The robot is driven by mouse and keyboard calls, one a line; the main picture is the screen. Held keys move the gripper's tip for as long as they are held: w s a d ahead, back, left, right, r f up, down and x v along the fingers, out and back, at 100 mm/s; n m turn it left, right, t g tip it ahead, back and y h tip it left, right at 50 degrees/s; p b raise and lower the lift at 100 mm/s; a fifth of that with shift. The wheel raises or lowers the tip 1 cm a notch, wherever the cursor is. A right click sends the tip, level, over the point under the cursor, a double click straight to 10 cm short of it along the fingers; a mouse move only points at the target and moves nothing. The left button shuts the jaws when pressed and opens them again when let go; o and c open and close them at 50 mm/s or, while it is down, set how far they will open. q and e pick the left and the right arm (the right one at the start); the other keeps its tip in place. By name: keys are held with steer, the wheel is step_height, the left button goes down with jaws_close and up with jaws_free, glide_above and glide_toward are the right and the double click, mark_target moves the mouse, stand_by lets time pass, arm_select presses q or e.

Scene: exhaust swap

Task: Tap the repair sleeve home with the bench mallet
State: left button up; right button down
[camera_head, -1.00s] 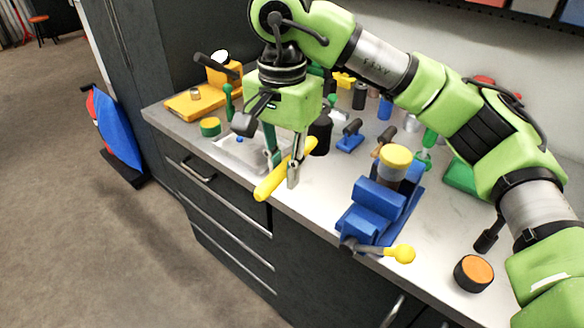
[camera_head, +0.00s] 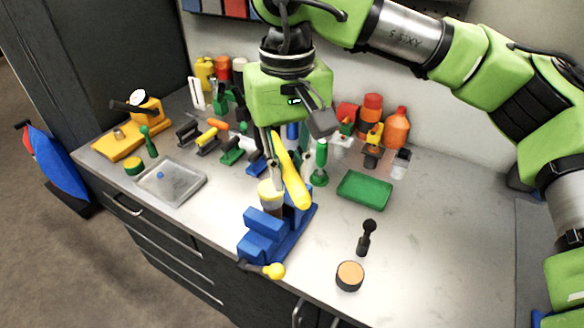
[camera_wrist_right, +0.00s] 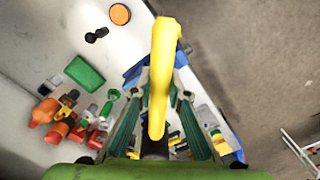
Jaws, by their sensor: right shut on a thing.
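My right gripper (camera_head: 286,166) is shut on a long yellow tool (camera_head: 291,178), which I take for the bench mallet. It hangs tilted over the blue vise (camera_head: 265,243), its lower end in front of the vise area. In the right wrist view the yellow tool (camera_wrist_right: 161,75) lies lengthwise between the two fingers (camera_wrist_right: 160,105). A pale cylinder with a yellowish top (camera_head: 269,193) stands at the vise, close below the gripper and partly covered. I cannot tell whether the tool touches it. The repair sleeve is not clearly made out. My left gripper is not in view.
A clear tray (camera_head: 172,184) and a yellow fixture (camera_head: 131,130) are left. Bottles (camera_head: 397,128) stand behind. The bench's right side is clear.

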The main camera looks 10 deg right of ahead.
steer(key=shift+a, duration=0.2)
steer(key=shift+d+f+b, duration=0.2)
steer(key=shift+f+b, duration=0.3)
steer(key=shift+b, duration=0.1)
step_height(320, 180, down, 3)
steer(key=b, duration=0.3)
steer(key=shift+f, duration=0.2)
step_height(320, 180, down, 8)
steer(key=b, duration=0.7)
step_height(320, 180, up, 6)
steer(key=p, duration=0.4)
steer(key=shift+f, duration=0.15)
